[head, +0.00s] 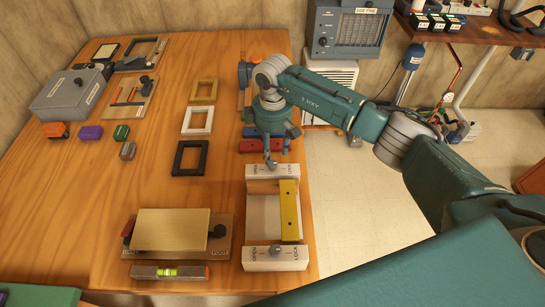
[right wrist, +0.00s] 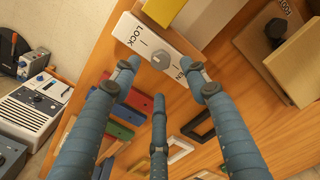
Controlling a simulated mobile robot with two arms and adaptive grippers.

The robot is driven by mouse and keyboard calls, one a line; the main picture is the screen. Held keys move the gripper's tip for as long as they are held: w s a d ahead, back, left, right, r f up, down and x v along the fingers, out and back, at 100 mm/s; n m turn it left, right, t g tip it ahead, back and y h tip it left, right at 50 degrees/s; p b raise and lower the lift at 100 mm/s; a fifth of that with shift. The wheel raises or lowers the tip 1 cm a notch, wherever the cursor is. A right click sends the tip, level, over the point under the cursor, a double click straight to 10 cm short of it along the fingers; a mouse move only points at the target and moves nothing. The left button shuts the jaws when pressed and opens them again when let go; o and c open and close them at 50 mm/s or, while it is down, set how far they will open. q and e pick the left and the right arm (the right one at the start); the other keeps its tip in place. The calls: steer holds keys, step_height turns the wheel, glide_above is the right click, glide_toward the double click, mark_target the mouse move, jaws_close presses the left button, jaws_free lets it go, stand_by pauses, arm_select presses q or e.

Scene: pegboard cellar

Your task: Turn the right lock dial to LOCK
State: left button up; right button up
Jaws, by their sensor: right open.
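A fixture with two white end panels holds a yellow bar (head: 290,211) between them. The far panel (head: 258,171) has a lock dial near my right gripper (head: 271,155), which hides part of it. In the right wrist view this grey round dial (right wrist: 161,60) sits between the words LOCK and OPEN; I cannot tell its pointing. The right gripper also shows there (right wrist: 158,90), its fingers spread and empty, the dial just beyond and between the tips. The near panel (head: 258,262) carries another dial (head: 275,250) between OPEN and LOCK. My left gripper is not in view.
Red and blue blocks (head: 249,146) lie beyond the far panel. Three small frames (head: 190,172) lie to the left. A board with a tan plate (head: 172,229) and a spirit level (head: 168,272) are near the front. The table's right edge is close to the fixture.

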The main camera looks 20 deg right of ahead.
mark_target(273, 163)
step_height(273, 163, up, 7)
steer(key=shift+f, duration=0.15)
stand_by(0.5)
